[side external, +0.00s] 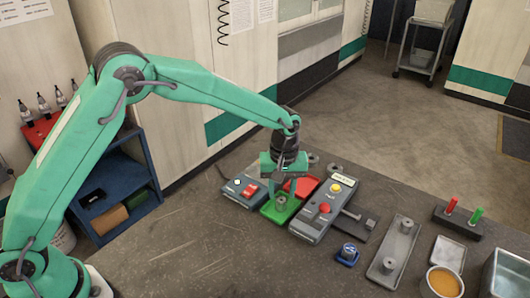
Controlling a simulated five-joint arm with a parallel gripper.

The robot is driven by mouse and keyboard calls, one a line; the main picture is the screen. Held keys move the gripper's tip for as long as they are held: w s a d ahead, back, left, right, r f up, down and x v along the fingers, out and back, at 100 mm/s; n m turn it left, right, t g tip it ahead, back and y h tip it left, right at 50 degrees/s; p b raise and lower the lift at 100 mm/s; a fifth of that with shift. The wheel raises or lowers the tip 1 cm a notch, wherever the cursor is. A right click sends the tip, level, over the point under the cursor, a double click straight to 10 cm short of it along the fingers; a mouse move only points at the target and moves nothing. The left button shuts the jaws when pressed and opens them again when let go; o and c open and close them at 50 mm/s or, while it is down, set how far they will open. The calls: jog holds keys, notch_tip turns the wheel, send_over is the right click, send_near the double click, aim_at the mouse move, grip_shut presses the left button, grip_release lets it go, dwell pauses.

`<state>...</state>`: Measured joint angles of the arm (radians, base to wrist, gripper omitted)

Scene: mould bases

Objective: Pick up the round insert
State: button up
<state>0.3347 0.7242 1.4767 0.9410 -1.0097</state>
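A small grey round insert (281,201) with a dark hole in its top sits in a green tray (285,217). My gripper (283,192) points straight down over this tray. Its two green fingers are apart, one to the left and one to the right of the insert. Whether the fingertips touch the insert is too small to tell, but a gap shows between them. Part of the tray's back is hidden behind the fingers.
A red tray (303,186) and a grey control box (322,211) with buttons stand close right of the gripper. A smaller switch box (243,190) is at left. A grey plate (382,268) with two posts lies farther right. The bench's front left is clear.

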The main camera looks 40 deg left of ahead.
aim_at(282, 200)
jog(key=shift+s+f, duration=0.1)
jog(key=shift+f, duration=1.85)
jog(key=shift+c, duration=0.5)
grip_shut()
